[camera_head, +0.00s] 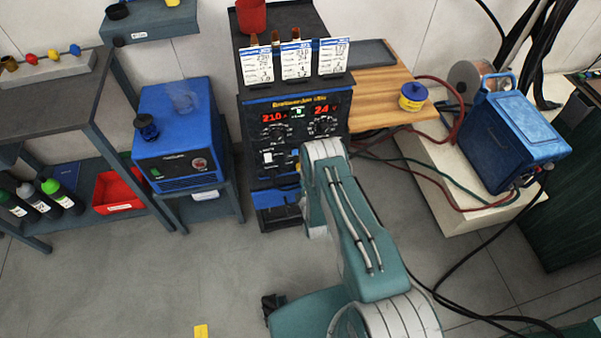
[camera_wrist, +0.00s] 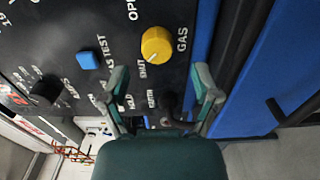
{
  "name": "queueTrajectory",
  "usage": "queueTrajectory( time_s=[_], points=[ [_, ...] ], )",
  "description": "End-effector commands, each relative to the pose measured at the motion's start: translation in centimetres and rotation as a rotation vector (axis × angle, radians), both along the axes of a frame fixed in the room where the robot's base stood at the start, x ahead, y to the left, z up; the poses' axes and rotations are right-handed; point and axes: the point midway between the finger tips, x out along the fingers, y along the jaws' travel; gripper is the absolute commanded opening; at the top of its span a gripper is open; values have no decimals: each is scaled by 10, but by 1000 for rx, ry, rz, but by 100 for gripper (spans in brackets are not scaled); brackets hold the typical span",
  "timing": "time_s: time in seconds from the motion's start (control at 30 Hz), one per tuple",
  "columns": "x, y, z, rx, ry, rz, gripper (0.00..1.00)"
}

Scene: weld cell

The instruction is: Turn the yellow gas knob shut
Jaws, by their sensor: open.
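The yellow gas knob (camera_wrist: 156,45) is on the dark panel of the welding machine in the wrist view. A pale pointer mark shows on its lower part, on the side of the SHUT lettering; its exact angle is hard to read. My gripper (camera_wrist: 162,84) is open, its two fingers spread below the knob in the picture, with nothing between the tips. The knob lies beyond the fingertips; I cannot tell the gap in depth. In the head view the welding machine (camera_head: 247,140) stands upright, and my arm covers its lower right front, hiding my gripper.
A blue gas-test button (camera_wrist: 87,60) sits left of the knob. In the head view, a blue cooler unit (camera_head: 180,150) stands left of the machine, and a wooden bench (camera_head: 385,108) with a yellow tub (camera_head: 412,97) stands right. Cables run along the right. Floor at front left is mostly clear.

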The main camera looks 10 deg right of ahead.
Motion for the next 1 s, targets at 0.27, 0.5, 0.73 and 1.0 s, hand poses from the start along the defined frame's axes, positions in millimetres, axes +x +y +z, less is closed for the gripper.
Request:
queueTrajectory(
  time_s=[0.27,0.5,0.73,1.0],
  points=[
    [-59,1,-2,-1,5,1,80],
    [-87,1,-2,-1,4,1,80],
    [-90,1,-2,-1,3,1,80],
    [-89,1,-1,-1,3,1,80]
  ],
)
